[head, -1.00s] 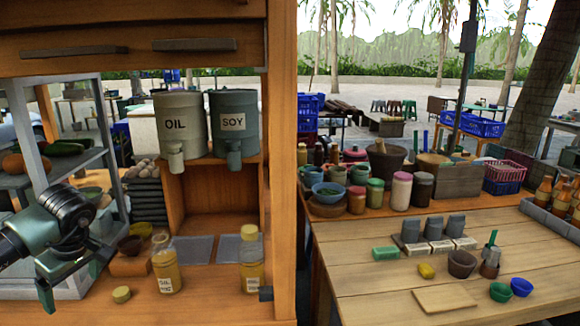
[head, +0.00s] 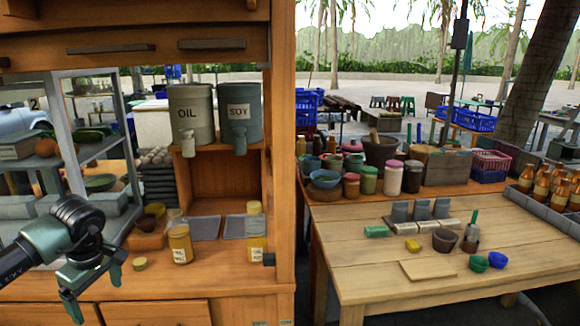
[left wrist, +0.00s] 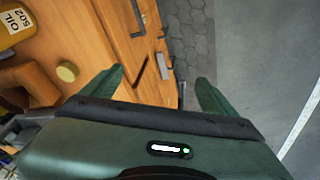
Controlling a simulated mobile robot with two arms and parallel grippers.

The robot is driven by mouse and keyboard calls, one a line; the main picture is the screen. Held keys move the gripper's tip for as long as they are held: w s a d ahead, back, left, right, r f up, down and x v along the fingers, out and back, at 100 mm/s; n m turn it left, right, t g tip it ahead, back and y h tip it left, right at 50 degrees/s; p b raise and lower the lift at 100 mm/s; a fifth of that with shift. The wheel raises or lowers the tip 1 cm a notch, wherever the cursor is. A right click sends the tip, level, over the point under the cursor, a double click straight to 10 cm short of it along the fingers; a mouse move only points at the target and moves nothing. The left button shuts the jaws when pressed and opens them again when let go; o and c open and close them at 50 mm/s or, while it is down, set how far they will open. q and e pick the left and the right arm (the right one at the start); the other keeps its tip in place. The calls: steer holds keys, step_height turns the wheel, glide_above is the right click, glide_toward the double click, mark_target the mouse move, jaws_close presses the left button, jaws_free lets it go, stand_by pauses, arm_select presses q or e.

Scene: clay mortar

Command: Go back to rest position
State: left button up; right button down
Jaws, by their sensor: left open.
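My left gripper (head: 92,291) is at the lower left of the head view, in front of the wooden stall counter. It is open and empty. In the left wrist view its two green fingers (left wrist: 160,84) are apart, with the counter edge and grey paving below them. A dark clay mortar (head: 381,154) with a wooden pestle stands at the back of the right table. My right gripper is not in view.
The stall counter (head: 225,282) holds oil bottles (head: 180,244), a small yellow lid (head: 139,264), and the OIL (head: 190,108) and SOY (head: 237,110) dispensers. The right table (head: 365,285) has bowls, jars and a board (head: 427,270). Its front area is mostly clear.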

arm_select(q)
steer(key=w+d+f+n+t+h+p, duration=0.1)
steer(key=d+f+n+t+h, duration=0.2)
steer(key=d+f+n+h, duration=0.65)
steer(key=w+d+f+n+t+h, duration=0.25)
steer(key=d+f+n+h, duration=0.25)
steer(key=d+f+n, duration=0.95)
steer(key=s+a+f+n+t+y+p, duration=0.1)
steer(key=s+a+f+n+y, duration=0.25)
steer(key=s+f+n, duration=0.65)
steer(key=s+a+f+n+t+y, duration=0.2)
steer(key=s+f+n+y, duration=0.5)
steer(key=f, duration=0.5)
steer(key=s+f+n+g, duration=0.3)
steer(key=s+f+n, duration=0.1)
steer(key=s, duration=0.8)
steer(key=s+f+n+g+y, duration=0.1)
steer(key=s+f+n+g, duration=0.2)
steer(key=s, duration=0.9)
steer(key=s+f+n+g, duration=0.3)
steer(key=s+f+n, duration=0.4)
steer(key=s, duration=0.6)
steer(key=shift+d, duration=0.2)
